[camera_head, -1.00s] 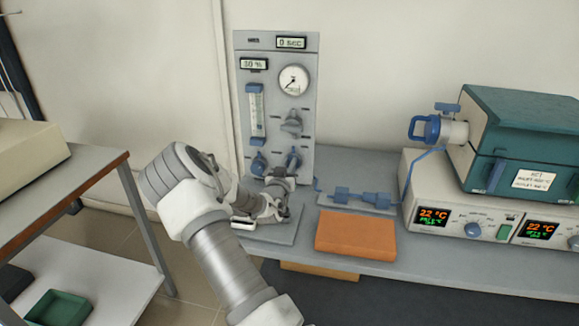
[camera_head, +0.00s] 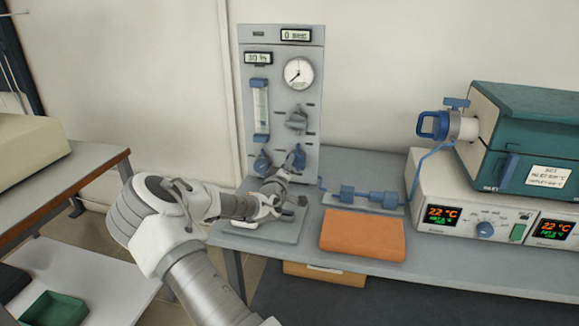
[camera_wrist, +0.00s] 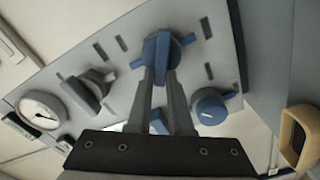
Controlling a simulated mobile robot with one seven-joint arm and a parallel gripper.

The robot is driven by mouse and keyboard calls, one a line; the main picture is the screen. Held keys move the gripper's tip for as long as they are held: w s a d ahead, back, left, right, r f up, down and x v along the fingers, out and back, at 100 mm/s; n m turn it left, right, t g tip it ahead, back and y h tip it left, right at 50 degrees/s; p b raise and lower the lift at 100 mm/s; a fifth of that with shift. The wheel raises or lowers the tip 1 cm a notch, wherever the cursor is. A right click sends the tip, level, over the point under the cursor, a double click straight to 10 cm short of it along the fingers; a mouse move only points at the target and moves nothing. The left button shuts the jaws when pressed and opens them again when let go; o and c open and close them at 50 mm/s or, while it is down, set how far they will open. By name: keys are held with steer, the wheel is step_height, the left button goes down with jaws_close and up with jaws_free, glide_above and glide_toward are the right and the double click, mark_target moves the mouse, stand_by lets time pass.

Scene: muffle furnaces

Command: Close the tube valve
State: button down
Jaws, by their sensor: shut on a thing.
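The grey gas panel (camera_head: 283,105) stands upright on the bench against the wall. My gripper (camera_head: 292,168) is at its lower right blue valve knob (camera_head: 299,157). In the wrist view, the two fingers of my gripper (camera_wrist: 161,77) are shut on this blue knob (camera_wrist: 163,48), whose blue handle bar sticks out to both sides. The fingers partly hide the knob. A second blue knob (camera_head: 262,162) sits to its left on the panel, free of my gripper. It also shows in the wrist view (camera_wrist: 212,104). A grey knob (camera_head: 297,120) is above the held one.
A blue tube fitting (camera_head: 362,197) and an orange block (camera_head: 362,234) lie on the bench right of the panel. A teal furnace (camera_head: 530,140) on a white controller (camera_head: 470,208) stands farther right. Another table (camera_head: 75,185) is at the left.

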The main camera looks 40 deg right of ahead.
steer(key=shift+w+a+f+n+b, duration=0.1)
steer(key=shift+f+n+b, duration=0.2)
steer(key=shift+n, duration=0.7)
steer(key=shift+s+d+f+n+b, duration=0.1)
steer(key=shift+n+b, duration=0.3)
steer(key=shift+n, duration=0.6)
steer(key=shift+w+a+f+n+b, duration=0.1)
steer(key=shift+f+n+b, duration=0.2)
steer(key=shift+n, duration=0.7)
steer(key=shift+r+n, duration=0.1)
steer(key=shift+n, duration=0.2)
steer(key=c, duration=0.8)
jaws_free()
steer(key=p+v, duration=0.2)
steer(key=v, duration=1.5)
steer(key=shift+a, duration=0.1)
steer(key=shift+s, duration=0.25)
